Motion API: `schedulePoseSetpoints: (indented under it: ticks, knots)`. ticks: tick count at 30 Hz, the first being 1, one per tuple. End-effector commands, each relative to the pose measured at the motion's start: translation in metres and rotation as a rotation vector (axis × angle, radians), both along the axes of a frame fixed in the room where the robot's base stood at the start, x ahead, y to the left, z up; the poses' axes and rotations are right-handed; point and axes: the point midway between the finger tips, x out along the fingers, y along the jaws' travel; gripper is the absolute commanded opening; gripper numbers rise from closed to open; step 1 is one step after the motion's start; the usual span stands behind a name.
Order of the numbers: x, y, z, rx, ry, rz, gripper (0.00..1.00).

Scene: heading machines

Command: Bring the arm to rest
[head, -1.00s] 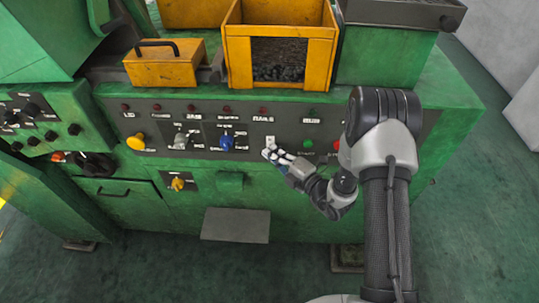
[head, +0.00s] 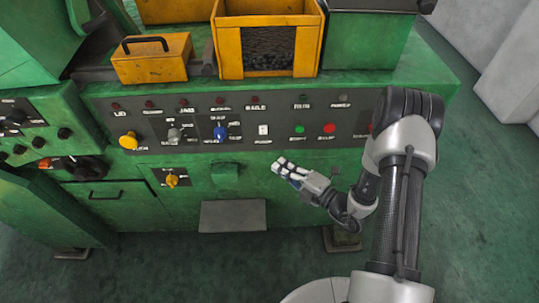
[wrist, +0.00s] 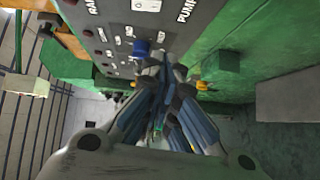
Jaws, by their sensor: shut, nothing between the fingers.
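My gripper (head: 283,168) is in front of the green machine, below the control panel (head: 270,143) and a little right of its middle in the head view. Its fingers are together and hold nothing. My arm reaches in from the right, bent at the elbow. In the wrist view my gripper (wrist: 160,70) points along the machine front, its fingertips overlapping the view of the panel's lower edge. I cannot tell the exact gap between fingertips and machine; nothing shows as touched in the head view.
The panel carries a yellow knob (head: 129,140), a blue knob (head: 220,132), a white switch (head: 263,130), a green button (head: 299,129) and a red button (head: 330,128). A yellow bin (head: 229,52) stands on top. A grey plate (head: 232,216) juts out low. Floor at right is clear.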

Motion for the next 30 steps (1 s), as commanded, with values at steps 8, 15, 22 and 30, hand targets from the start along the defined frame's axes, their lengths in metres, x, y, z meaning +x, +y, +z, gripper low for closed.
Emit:
schedulePoseSetpoints:
  ticks: [8, 15, 22, 30]
  knots:
    - [-0.013, -0.013, -0.001, 0.000, -0.001, 0.000, 0.00]
    - [-0.014, -0.013, -0.002, 0.000, -0.001, 0.000, 0.00]
    - [-0.013, -0.013, -0.002, 0.000, -0.001, 0.001, 0.00]
    - [-0.022, 0.017, 0.051, -0.130, -0.169, 0.184, 0.00]
